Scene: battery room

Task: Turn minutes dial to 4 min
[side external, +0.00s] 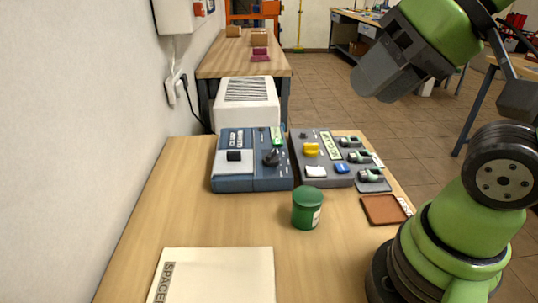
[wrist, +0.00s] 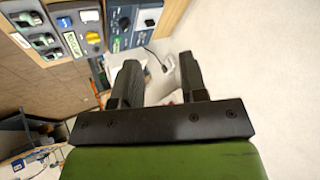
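A blue device (side external: 252,180) stands on the wooden table in the side external view. It has a round black dial (side external: 271,157) with a pointer on its right part and a black knob or handle (side external: 234,155) on a pale panel. Its dial markings are too small to read, so I cannot tell the setting. In the wrist view the blue device (wrist: 145,14) is partly visible with the dial (wrist: 124,23). My gripper (side external: 370,85) is high up at the right, well away from the dial. In the wrist view its two fingers (wrist: 158,70) are apart with nothing between them.
A grey device (side external: 325,160) with a yellow knob (side external: 311,149) stands right of the blue one. A green pot (side external: 307,208), a brown tray (side external: 383,209) and a labelled pale board (side external: 214,280) lie nearer. A wall bounds the left side; the table's middle left is clear.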

